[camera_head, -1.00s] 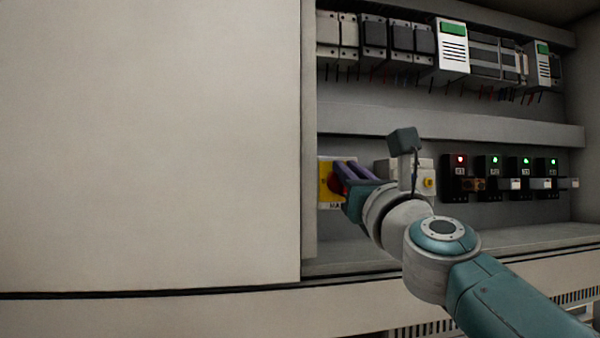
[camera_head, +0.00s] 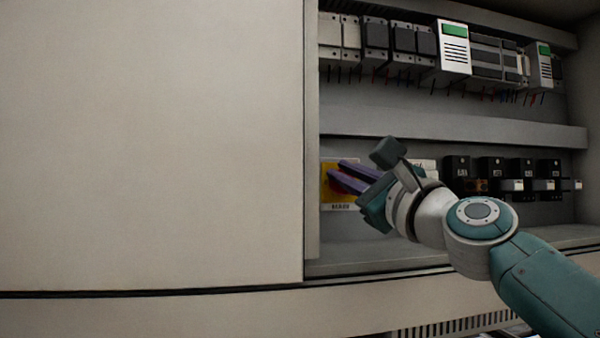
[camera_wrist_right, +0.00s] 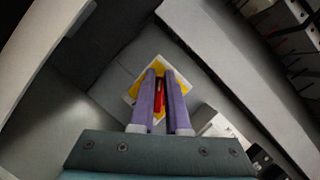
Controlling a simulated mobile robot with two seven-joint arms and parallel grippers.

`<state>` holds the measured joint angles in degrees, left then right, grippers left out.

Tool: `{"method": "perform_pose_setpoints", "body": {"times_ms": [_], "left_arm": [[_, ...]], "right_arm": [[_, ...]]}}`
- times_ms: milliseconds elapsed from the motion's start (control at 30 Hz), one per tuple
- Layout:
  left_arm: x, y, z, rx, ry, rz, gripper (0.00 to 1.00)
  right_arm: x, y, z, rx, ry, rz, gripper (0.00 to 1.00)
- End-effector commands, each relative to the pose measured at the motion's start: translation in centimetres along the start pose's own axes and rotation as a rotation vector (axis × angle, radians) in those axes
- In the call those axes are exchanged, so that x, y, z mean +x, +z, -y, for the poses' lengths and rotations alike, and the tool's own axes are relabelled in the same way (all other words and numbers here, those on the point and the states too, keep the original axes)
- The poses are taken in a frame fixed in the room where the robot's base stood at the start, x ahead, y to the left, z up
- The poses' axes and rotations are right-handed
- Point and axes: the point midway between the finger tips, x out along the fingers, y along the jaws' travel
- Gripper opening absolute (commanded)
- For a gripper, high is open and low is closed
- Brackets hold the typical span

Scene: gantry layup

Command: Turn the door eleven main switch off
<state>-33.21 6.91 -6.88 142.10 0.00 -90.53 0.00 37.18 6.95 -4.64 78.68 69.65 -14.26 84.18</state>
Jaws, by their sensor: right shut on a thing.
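The main switch is a yellow plate (camera_head: 326,171) with a red handle, on the back panel just right of the large pale door panel. My right gripper (camera_head: 335,170) reaches it from the right, its two purple fingers over the plate. In the right wrist view the red handle (camera_wrist_right: 159,95) shows between the fingers (camera_wrist_right: 162,80), over the yellow plate (camera_wrist_right: 154,66). The gripper is shut on the handle. The fingers hide part of the handle and plate in the head view. My left gripper is not in view.
Black units (camera_head: 457,168) with dark lamps stand in a row to the right. A white device (camera_head: 430,166) sits partly behind my wrist. The pale door panel (camera_head: 150,140) covers the left.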

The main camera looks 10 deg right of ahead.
Motion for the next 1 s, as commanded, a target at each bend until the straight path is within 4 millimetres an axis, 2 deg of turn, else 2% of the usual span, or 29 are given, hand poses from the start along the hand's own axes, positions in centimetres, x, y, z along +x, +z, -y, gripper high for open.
{"method": "perform_pose_setpoints", "body": {"times_ms": [33,600,1000], "left_arm": [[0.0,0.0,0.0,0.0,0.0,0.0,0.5],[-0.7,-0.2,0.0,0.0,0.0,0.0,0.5],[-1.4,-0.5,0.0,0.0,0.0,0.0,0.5]], "right_arm": [[-0.2,-0.8,-0.1,-0.045,0.021,-0.017,0.0],[-0.2,-1.0,-0.4,-0.54,0.224,-0.019,0.0],[-0.3,-1.1,-0.5,-0.779,0.322,-0.02,0.0]]}}
